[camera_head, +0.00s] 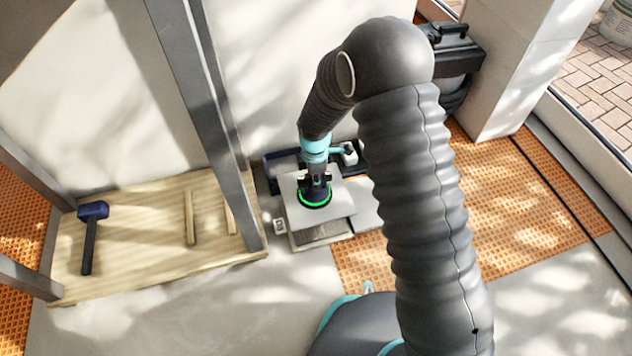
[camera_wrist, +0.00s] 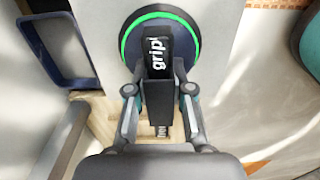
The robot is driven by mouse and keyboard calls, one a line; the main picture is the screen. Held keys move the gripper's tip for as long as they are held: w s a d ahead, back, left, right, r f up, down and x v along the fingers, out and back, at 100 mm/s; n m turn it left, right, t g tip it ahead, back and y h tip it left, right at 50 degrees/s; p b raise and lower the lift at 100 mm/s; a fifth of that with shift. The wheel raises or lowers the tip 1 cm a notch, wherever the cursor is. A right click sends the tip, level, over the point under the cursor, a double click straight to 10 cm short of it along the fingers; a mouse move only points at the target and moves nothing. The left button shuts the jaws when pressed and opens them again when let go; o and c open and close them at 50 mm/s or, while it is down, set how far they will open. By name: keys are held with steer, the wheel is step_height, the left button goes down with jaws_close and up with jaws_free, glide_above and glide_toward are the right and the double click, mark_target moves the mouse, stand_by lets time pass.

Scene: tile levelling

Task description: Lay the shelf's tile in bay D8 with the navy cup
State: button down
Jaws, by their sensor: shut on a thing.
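My gripper (camera_head: 317,181) is shut on the handle of the navy cup (camera_head: 313,199). In the wrist view my gripper (camera_wrist: 160,88) grips the upright handle, marked "grip", and the round cup (camera_wrist: 188,55) has a lit green ring around its rim. The cup sits flat against a pale grey tile (camera_head: 338,206), which also fills much of the wrist view (camera_wrist: 238,75). The tile is over a small grey stand. I cannot tell whether it touches the stand. No bay label for D8 is readable.
A navy tray (camera_head: 280,166) stands behind the tile. A wooden board (camera_head: 150,245) with a mallet (camera_head: 90,232) and wooden strips lies left, past a grey post (camera_head: 205,100). Orange matting (camera_head: 530,205) extends right. A white pillar (camera_head: 515,80) stands behind it.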

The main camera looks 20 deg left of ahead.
steer(key=shift+f, duration=0.1)
stand_by(0.3)
steer(key=shift+f+b, duration=1.15)
steer(key=shift+f, duration=0.4)
steer(key=shift+f, duration=4.5)
stand_by(0.8)
steer(key=c, duration=0.9)
jaws_free()
steer(key=shift+c, duration=0.2)
